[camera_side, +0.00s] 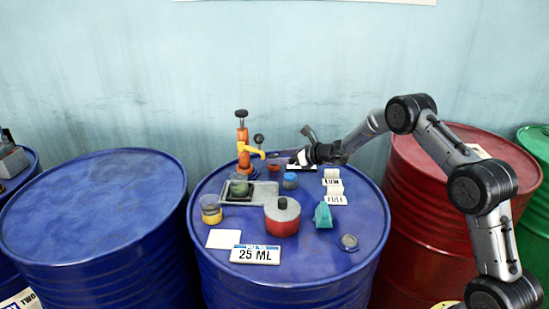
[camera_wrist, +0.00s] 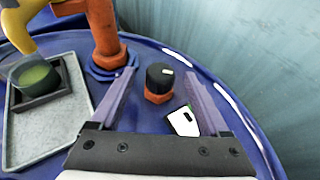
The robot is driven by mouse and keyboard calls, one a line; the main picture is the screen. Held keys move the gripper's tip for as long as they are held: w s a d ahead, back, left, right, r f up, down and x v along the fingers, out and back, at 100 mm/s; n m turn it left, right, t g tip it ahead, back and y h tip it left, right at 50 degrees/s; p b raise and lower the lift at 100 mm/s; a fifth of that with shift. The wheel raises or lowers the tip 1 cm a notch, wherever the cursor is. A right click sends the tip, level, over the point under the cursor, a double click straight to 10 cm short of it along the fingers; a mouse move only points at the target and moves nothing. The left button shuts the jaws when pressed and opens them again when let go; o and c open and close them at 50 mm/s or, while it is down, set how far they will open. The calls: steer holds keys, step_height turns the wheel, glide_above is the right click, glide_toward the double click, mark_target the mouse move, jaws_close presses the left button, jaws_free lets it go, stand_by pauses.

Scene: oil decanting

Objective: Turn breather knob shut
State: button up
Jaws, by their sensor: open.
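The breather knob (camera_wrist: 159,76) is a black ribbed cap with a white mark, on an orange hexagonal base, in the wrist view. In the side view a small dark reddish fitting (camera_side: 273,168) on the middle blue drum, right of the pump, seems to be it. My gripper (camera_wrist: 160,77) is open. Its two fingers lie to the left and right of the knob in the wrist view, with gaps on both sides. I cannot tell if the fingertips are down at knob height. In the side view my gripper (camera_side: 298,157) hangs over the drum's back edge.
The orange pump (camera_wrist: 104,30) stands close left of the knob. A grey tray (camera_wrist: 60,130) holds a cup of green liquid (camera_wrist: 34,76). A white card (camera_wrist: 183,122) lies near the right finger. Jars, a red pot (camera_side: 282,218) and label blocks crowd the drum top (camera_side: 330,270).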

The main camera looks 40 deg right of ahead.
steer(key=shift+x, duration=1.5)
jaws_close()
